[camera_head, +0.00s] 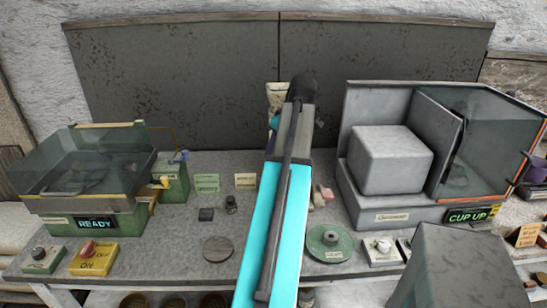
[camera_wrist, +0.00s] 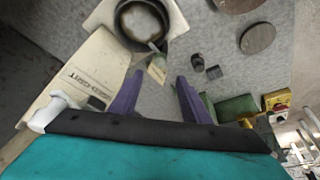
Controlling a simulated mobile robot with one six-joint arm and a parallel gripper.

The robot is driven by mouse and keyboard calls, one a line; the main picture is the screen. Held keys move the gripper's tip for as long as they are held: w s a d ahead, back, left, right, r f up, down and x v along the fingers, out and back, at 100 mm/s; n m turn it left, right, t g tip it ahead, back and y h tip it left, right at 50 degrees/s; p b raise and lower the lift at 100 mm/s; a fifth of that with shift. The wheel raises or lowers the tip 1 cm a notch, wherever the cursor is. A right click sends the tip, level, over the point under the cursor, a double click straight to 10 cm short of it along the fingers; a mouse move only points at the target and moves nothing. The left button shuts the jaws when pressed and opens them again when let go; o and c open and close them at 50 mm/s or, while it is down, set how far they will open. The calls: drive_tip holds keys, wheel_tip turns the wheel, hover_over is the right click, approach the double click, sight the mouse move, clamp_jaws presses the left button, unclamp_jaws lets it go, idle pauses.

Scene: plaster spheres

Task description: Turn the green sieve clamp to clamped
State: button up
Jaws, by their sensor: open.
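I cannot tell for sure which part is the green sieve clamp. A cream machine (camera_wrist: 62,82) with dark lettering fills the left of the wrist view, with a dark round pan (camera_wrist: 121,30) on its plate. A small grey lever-like part and a pale tag (camera_wrist: 157,69) show at the pan's near edge. In the head view my arm hides most of this machine. My gripper (camera_wrist: 160,77) has two purple fingers, apart and with nothing between them. The fingertips appear near the tag; whether they touch anything is unclear.
A green machine (camera_head: 92,222) with a glass cover and a READY sign stands left. A grey machine (camera_head: 355,207) with a CUP UP sign stands right. A green disc (camera_head: 330,252), a dark disc (camera_head: 217,249) and a yellow button box (camera_head: 94,260) are along the front.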

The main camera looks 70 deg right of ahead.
drive_tip(key=shift+v, duration=1.15)
